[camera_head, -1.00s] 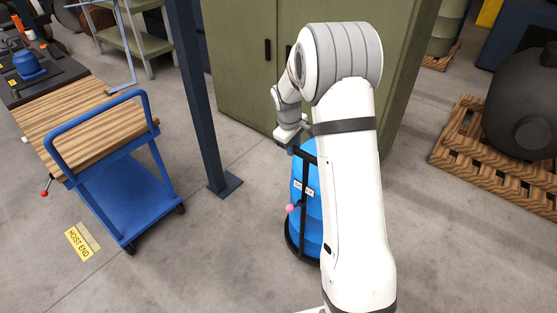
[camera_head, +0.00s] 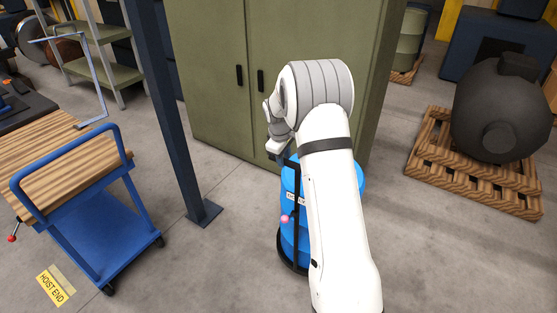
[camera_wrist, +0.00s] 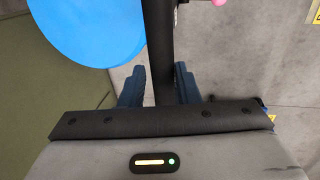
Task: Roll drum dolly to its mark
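The drum dolly is a black frame (camera_head: 281,255) around an upright blue drum (camera_head: 298,233), partly hidden behind my arm. A pink ball (camera_head: 285,218) sits on its left side by a white label. In the wrist view its black bar (camera_wrist: 158,40) runs down between the blue fingers of my gripper (camera_wrist: 160,88), which appear closed around it. The round blue drum top (camera_wrist: 90,25) lies at upper left there. In the head view my gripper (camera_head: 282,155) is at the top of the frame. I cannot identify the dolly's mark.
A dark blue post (camera_head: 170,100) stands left of the dolly, with a blue cart (camera_head: 105,225) further left. A green cabinet (camera_head: 220,100) stands behind. A pallet (camera_head: 430,170) with a dark tank is at right. A "HOIST END" floor label (camera_head: 55,287) is at lower left.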

